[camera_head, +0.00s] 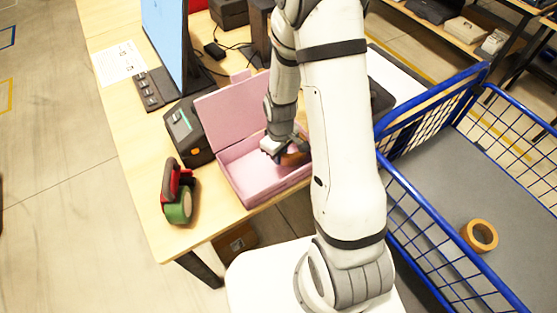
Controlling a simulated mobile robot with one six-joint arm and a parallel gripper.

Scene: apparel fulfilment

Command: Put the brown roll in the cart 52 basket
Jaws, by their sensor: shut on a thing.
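My gripper (283,148) is inside the open pink box (242,185) on the table, shut on a brown roll (296,159). The roll shows only in part, since my fingers and arm cover much of it. The blue wire cart basket (404,191) with a grey floor stands to the right of my arm. Another roll, tan-orange (481,236), lies on the basket's floor. No cart number is readable in this view.
A red tape dispenser with green tape (178,195) and a dark label printer (188,131) stand left of the box. A monitor (165,45) and keypad (151,90) are behind. The basket's raised blue rim lies between table and basket floor, which has much free room.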

